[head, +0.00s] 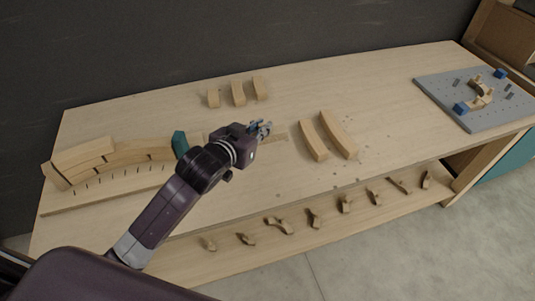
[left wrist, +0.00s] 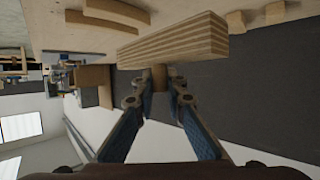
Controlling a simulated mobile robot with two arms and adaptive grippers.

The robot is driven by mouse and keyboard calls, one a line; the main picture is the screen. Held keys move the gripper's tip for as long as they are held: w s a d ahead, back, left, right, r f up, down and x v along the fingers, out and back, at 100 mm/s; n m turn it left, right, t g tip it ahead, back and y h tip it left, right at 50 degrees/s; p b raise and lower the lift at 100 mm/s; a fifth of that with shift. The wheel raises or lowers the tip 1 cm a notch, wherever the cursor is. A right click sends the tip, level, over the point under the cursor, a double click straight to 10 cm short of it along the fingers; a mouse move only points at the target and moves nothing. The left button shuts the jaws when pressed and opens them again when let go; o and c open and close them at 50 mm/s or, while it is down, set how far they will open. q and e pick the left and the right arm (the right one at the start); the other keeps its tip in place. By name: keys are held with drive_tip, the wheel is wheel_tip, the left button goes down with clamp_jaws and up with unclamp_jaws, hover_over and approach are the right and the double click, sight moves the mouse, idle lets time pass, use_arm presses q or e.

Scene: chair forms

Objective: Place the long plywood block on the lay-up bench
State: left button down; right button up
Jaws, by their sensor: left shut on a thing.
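My left gripper (head: 264,129) is above the middle of the pale wooden bench (head: 370,85). In the left wrist view its two blue-sided fingers (left wrist: 157,90) are closed on a brown part at the near side of the long plywood block (left wrist: 175,42). The block's layered edge faces the camera, and it lies crosswise beyond the fingertips. In the head view the gripper mostly hides the block; a pale strip shows just past the fingers. I cannot tell whether the block touches the bench. My right gripper is not in view.
Curved blocks stand on a marked form (head: 110,170) at left, with a teal piece (head: 180,144) at its end. Three short blocks (head: 238,92) stand behind; two longer curved blocks (head: 328,137) lie to the right. A grey fixture plate (head: 450,100) is far right. Small pieces line the lower shelf (head: 330,220).

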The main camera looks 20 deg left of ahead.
use_arm(q)
drive_tip(key=f, duration=0.9)
drive_tip(key=f+p, duration=0.1)
drive_tip(key=f, duration=0.4)
drive_tip(key=shift+w, duration=0.4)
drive_tip(key=shift+f, duration=0.15)
drive_tip(key=c, duration=2)
unclamp_jaws()
drive_tip(key=shift+o, duration=0.2)
